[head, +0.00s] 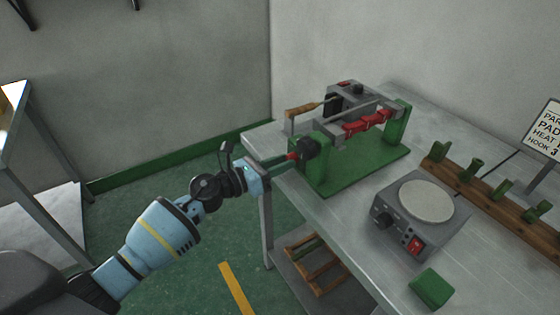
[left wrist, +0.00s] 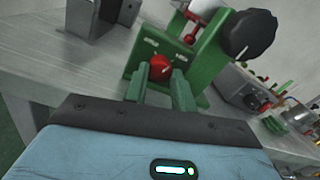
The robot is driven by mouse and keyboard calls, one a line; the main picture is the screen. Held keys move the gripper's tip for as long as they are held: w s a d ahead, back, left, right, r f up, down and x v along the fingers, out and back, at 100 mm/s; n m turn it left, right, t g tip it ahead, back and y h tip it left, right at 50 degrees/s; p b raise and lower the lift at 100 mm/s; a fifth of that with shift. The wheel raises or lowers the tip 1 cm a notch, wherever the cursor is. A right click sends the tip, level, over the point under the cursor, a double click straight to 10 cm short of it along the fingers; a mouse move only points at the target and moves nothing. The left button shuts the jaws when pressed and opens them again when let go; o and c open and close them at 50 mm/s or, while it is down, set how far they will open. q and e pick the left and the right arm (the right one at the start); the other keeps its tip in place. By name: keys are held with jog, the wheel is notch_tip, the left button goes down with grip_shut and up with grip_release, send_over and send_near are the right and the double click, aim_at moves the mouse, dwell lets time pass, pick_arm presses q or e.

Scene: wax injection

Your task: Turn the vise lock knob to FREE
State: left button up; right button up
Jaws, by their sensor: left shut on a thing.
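The green vise (head: 350,172) stands on the near left corner of the grey metal table. Its red lock knob (left wrist: 160,67) sits on the green end plate between two small white labels, too small to read clearly. The knob's red also shows at the fingertips in the head view (head: 292,156). My left gripper (head: 285,160) reaches in from the left, its green fingers (left wrist: 164,82) shut on the red knob. A black round knob (left wrist: 249,34) sits to the upper right of it. My right gripper is in neither view.
A hot plate (head: 428,200) with a red switch, a green block (head: 431,288) and a wooden rack (head: 495,203) with green pieces are on the table (head: 340,222). A sign stands at right.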

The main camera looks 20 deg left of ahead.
pick_arm(q)
jog(key=n+p, duration=0.1)
jog(key=n, duration=0.2)
jog(key=shift+r+n, duration=0.1)
jog(key=shift+n, duration=0.3)
jog(key=n+p, duration=0.1)
jog(key=n, duration=0.2)
jog(key=shift+n, duration=0.4)
jog(key=n+p, duration=0.1)
jog(key=n, duration=0.2)
jog(key=shift+t, duration=0.3)
jog(key=shift+n+p, duration=0.5)
jog(key=shift+n, duration=0.8)
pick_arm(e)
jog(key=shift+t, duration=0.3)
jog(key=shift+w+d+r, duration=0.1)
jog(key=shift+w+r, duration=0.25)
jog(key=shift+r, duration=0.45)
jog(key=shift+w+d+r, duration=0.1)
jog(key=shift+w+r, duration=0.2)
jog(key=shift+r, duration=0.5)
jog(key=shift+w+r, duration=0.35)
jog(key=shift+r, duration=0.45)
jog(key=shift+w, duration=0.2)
pick_arm(q)
jog(key=o, duration=1)
jog(key=shift+s, duration=0.1)
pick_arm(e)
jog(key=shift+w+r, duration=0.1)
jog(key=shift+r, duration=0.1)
